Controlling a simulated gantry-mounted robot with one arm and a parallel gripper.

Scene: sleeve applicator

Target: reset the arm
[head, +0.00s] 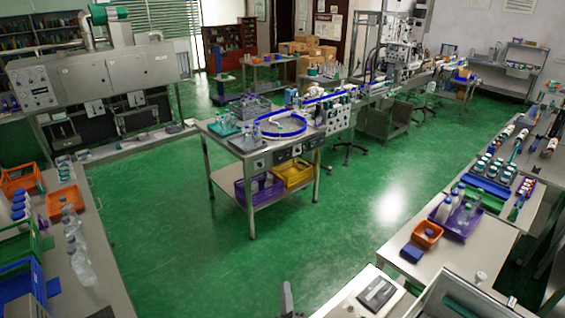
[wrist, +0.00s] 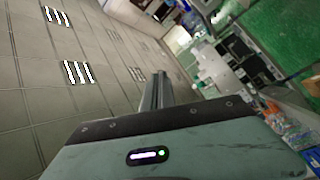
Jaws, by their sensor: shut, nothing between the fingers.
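My gripper (wrist: 160,78) shows in the wrist view, its two narrow grey fingers together with nothing between them. It points away from the benches, with the ceiling tiles and striped lights filling the left of that tilted view. The gripper's wide grey body, with a small lit panel, fills the bottom of the wrist view. In the head view a narrow dark grey part stands at the bottom edge, and I cannot tell which part of my arm, if any, it is.
A central steel table (head: 225,132) carries a blue ring track, with purple and orange bins on its lower shelf. A left bench (head: 105,280) holds bottles and crates. A right bench (head: 480,255) holds a purple tray (head: 458,219) and an orange box (head: 427,235). Green floor (head: 200,265) lies open between them.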

